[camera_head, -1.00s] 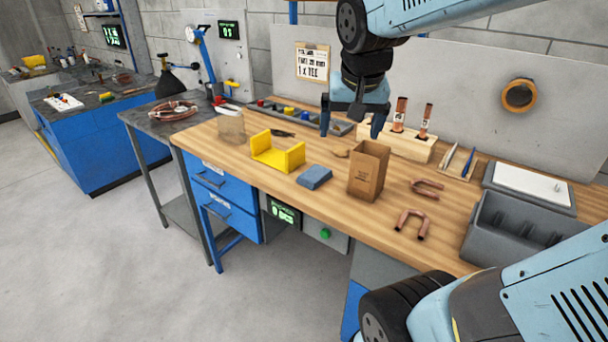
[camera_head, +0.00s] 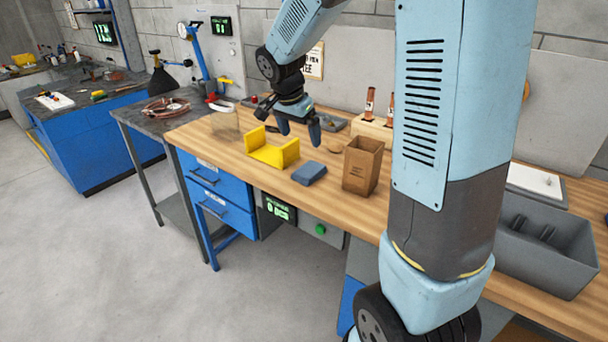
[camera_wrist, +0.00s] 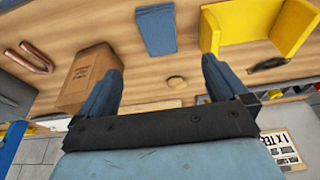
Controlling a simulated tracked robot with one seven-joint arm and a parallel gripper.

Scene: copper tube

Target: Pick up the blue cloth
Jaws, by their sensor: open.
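The blue cloth (camera_head: 309,173) is a small folded pad lying flat on the wooden bench near its front edge. It lies between the yellow cradle and the brown paper bag. In the wrist view the blue cloth (camera_wrist: 156,30) shows near the top, beyond the fingertips and roughly between their lines. My gripper (camera_head: 299,134) hangs above the bench, behind the cloth and apart from it. In the wrist view my gripper (camera_wrist: 160,72) has its two fingers spread wide with nothing between them but bench top and a small round tan piece (camera_wrist: 176,82).
A yellow cradle (camera_head: 270,153) stands left of the cloth. An open brown bag (camera_head: 362,168) stands to its right, with a wooden block of copper tubes (camera_head: 374,130) behind. A grey bin (camera_head: 548,258) is at the right. The bench front by the cloth is clear.

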